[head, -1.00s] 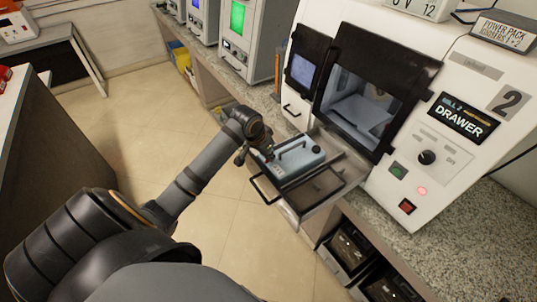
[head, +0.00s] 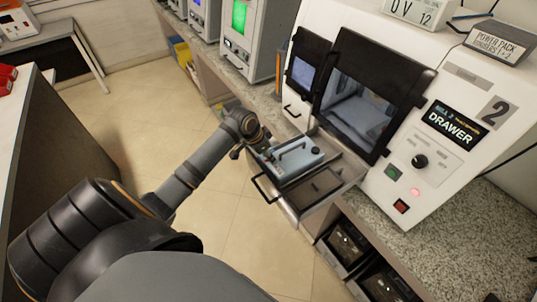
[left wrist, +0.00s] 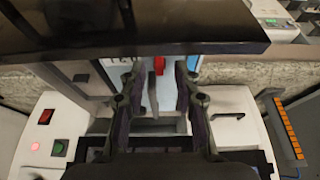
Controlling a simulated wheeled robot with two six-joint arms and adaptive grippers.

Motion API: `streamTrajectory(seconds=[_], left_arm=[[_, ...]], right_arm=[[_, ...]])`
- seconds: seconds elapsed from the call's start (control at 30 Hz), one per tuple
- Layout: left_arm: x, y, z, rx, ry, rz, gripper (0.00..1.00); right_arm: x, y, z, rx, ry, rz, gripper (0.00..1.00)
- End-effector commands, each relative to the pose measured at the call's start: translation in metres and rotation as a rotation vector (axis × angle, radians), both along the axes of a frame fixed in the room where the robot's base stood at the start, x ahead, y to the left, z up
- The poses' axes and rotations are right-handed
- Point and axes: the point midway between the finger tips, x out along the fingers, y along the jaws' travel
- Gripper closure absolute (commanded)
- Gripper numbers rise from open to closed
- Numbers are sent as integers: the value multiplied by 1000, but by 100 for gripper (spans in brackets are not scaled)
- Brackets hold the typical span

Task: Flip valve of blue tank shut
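The blue tank (head: 298,157) is a pale blue box with a dark carry handle on top. It sits in the pulled-out drawer (head: 322,190) of a white machine. My left gripper (head: 264,147) is at the tank's left end, close to it. In the left wrist view its two dark fingers (left wrist: 158,78) are apart, with a red valve lever (left wrist: 158,65) showing in the gap between them, above the pale blue tank top (left wrist: 149,92). Whether a finger touches the lever I cannot tell. In the head view the gripper hides the lever. My right gripper is not in view.
The white machine (head: 464,72) marked 2 and DRAWER stands behind the drawer, with a dark window, a knob and buttons. A drawer handle (head: 265,190) juts out in front. Dark units (head: 345,245) sit below the counter. The floor to the left is open.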

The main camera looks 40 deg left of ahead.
Motion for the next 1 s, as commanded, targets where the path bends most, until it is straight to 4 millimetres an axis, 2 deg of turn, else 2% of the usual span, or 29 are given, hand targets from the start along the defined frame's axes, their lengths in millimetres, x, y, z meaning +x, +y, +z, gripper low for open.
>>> streamTrajectory(seconds=[0.23,0.33,0.7,1.0], left_arm=[[0,0,1,1,0,0,68],[-3,3,9,4,-2,0,68],[-33,16,87,10,0,-3,68],[-42,18,110,2,0,-1,68]], right_arm=[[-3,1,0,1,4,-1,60],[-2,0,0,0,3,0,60],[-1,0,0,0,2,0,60],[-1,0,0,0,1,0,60]])
